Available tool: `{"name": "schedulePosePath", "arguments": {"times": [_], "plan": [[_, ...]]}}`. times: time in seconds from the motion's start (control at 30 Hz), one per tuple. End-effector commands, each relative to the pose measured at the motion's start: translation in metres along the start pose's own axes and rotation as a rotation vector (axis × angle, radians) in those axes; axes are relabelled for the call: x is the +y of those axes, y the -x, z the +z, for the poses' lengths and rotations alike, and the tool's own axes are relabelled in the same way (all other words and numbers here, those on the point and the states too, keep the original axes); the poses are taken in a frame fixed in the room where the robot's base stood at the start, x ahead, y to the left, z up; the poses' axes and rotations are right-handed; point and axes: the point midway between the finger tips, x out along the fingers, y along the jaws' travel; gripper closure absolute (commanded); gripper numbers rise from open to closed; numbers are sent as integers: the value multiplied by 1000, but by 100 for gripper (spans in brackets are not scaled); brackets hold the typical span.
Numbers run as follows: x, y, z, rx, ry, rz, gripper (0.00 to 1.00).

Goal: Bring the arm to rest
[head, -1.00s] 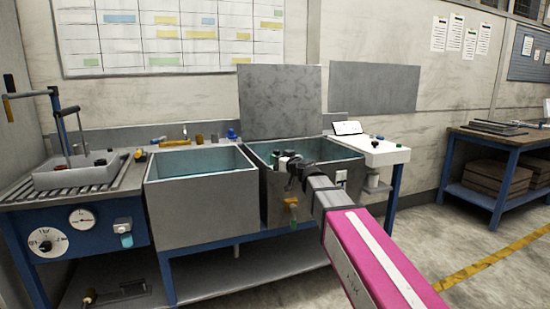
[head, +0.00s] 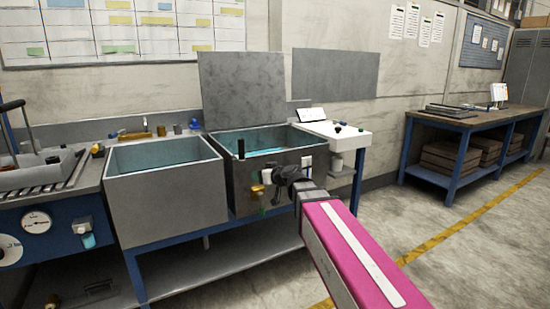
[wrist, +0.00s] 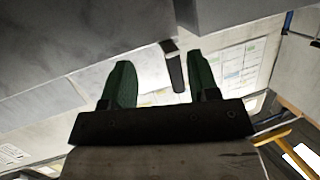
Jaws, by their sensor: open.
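My arm, with a pink link (head: 345,255), reaches forward from the lower right in the head view. My gripper (wrist: 159,64) shows in the wrist view with its two green fingers well apart and nothing held between them. In the head view the dark wrist sits in front of the right-hand grey tank (head: 243,185), and the fingers cannot be made out clearly there. A dark upright handle (head: 240,148) stands at that tank's front rim. In the wrist view a dark stick-like part (wrist: 175,68) shows beyond the fingers; I cannot tell whether it touches them.
A second open grey tank (head: 165,205) stands to the left, with water inside. A yellow tap (head: 257,190) sits on the right tank's front, close to my wrist. A white side shelf (head: 335,135) is at the right. A workbench (head: 470,125) stands farther right; floor between is clear.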

Motion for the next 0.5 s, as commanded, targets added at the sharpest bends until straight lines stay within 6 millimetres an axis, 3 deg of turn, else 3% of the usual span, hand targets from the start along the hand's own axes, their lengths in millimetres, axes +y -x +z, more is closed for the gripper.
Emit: {"name": "schedulePosePath", "arguments": {"times": [0.03,0.27,0.5], "plan": [[7,10,33,-80,-29,0,45],[38,60,169,-475,-204,58,45],[65,146,294,-890,-416,259,45]]}}
